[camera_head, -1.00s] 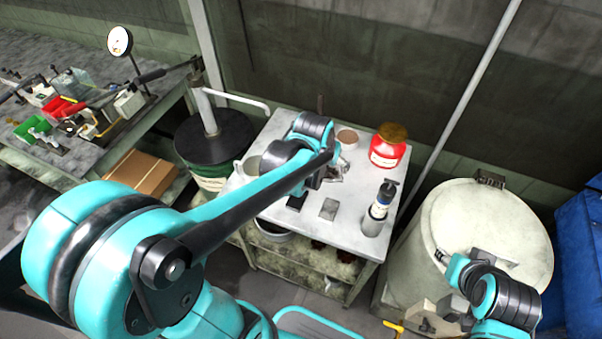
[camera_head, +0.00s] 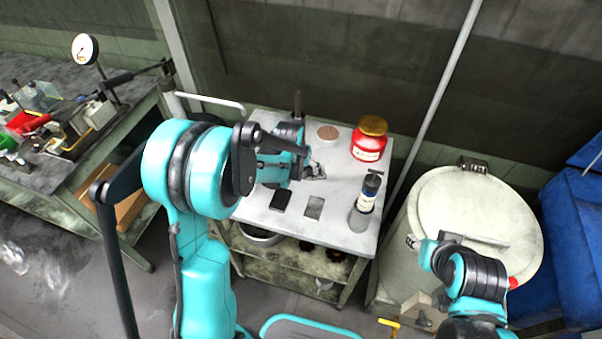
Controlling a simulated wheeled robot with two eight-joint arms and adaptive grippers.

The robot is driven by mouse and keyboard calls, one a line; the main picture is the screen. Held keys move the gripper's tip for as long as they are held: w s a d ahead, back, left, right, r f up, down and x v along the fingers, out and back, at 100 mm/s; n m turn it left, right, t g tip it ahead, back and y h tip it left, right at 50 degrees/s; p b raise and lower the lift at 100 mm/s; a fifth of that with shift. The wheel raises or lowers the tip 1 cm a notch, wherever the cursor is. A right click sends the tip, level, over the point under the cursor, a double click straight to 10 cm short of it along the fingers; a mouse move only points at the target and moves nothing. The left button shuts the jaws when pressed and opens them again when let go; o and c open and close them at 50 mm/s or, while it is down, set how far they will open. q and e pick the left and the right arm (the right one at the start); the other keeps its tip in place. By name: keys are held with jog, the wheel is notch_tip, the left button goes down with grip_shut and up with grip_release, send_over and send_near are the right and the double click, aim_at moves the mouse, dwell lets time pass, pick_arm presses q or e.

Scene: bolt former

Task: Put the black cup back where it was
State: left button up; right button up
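I cannot pick out a black cup with certainty; my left arm hides part of the small white-topped table (camera_head: 335,235). My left gripper (camera_head: 316,172) is over the middle of this table, with small grey fingers low near its top. I cannot tell whether they hold anything. A flat black piece (camera_head: 281,198) and a flat grey square (camera_head: 313,207) lie in front of it. My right arm is at the lower right, in front of the pale drum (camera_head: 470,215); its gripper is hard to make out.
On the table stand a red jar (camera_head: 369,143) with a brown lid, a dark-topped bottle (camera_head: 368,191), and a round brown-topped container (camera_head: 328,132). A workbench (camera_head: 60,165) with tools is at the left. A blue object (camera_head: 575,215) stands at the far right.

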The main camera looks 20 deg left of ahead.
pick_arm(q)
jog(key=shift+w+f, duration=0.2)
jog(key=shift+f, duration=0.3)
jog(key=shift+r, duration=0.15)
jog(key=c, duration=1.4)
